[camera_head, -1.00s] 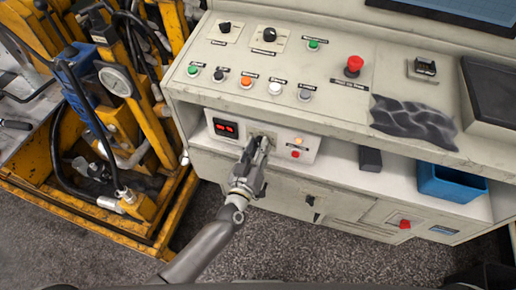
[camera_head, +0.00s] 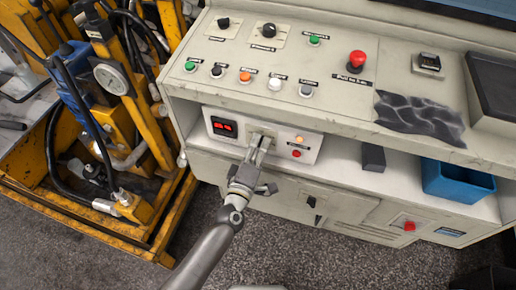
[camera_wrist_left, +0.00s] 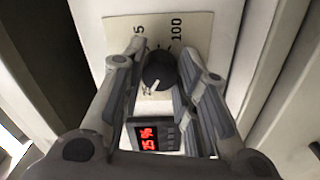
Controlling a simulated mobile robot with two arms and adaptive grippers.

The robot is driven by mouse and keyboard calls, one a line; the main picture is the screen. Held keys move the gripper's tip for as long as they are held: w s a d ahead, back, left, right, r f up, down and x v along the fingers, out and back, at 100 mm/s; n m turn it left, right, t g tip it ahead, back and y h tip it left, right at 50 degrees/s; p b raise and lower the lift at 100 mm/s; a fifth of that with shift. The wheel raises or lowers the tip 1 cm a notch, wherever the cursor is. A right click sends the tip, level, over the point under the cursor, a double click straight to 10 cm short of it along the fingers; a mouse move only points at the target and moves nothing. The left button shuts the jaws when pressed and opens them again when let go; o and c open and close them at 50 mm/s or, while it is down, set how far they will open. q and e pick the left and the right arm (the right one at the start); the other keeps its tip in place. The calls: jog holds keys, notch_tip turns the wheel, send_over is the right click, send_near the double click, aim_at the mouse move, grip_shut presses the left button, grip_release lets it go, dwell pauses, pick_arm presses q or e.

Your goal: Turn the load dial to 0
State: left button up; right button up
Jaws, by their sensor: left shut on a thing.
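The load dial is a black knob with a white pointer line in the left wrist view (camera_wrist_left: 159,72), on a cream plate (camera_wrist_left: 190,25) marked "100" and a partly covered number. My left gripper (camera_head: 261,143) is at the small control box under the console's shelf, and its fingers hide the dial in the head view. In the left wrist view my left gripper (camera_wrist_left: 158,82) has a finger on each side of the knob and is shut on it. The pointer line slants toward the lower left of that view. My right gripper is not in view.
The console top (camera_head: 320,75) has several buttons and a red emergency stop (camera_head: 356,62). A blue bin (camera_head: 457,182) stands on the lower shelf.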

pick_arm(q)
jog(key=n+b, duration=0.2)
jog(key=n, duration=0.4)
jog(key=shift+f+n, duration=0.1)
jog(key=shift+n, duration=0.2)
jog(key=n+b, duration=0.1)
jog(key=n, duration=0.4)
jog(key=shift+c, duration=0.2)
jog(key=shift+n, duration=0.3)
jog(key=o, duration=1.1)
jog(key=shift+c, duration=0.2)
jog(key=shift+s, duration=0.1)
jog(key=v, duration=1.2)
